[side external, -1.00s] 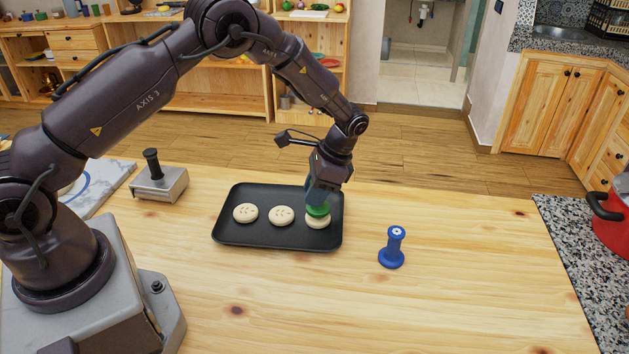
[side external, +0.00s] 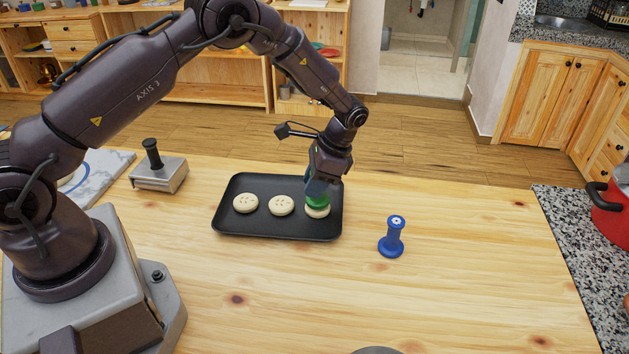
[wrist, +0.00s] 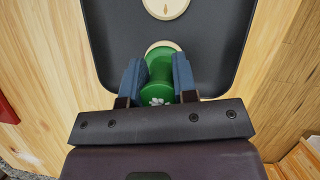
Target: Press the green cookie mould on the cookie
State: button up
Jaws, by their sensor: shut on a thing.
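My gripper (side external: 317,187) is shut on the green cookie mould (side external: 318,202), which stands over the rightmost cookie (side external: 317,212) on the black tray (side external: 262,232). The mould's base appears to touch or nearly touch the cookie; I cannot tell how firmly. In the wrist view the green mould (wrist: 159,80) sits between two blue fingers, and the cookie (wrist: 160,47) shows partly behind it. Two more cookies lie to the left on the tray, the middle one (side external: 281,205) and the left one (side external: 245,203). Both carry small marks.
A blue mould (side external: 392,238) stands upright on the wooden table right of the tray. A grey box with a black handle (side external: 160,173) stands at the left by a marble board (side external: 103,180). A red pot (side external: 610,212) is at the far right.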

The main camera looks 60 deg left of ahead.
jog(key=shift+f, duration=0.45)
dwell(0.7)
jog(key=shift+r, duration=3.55)
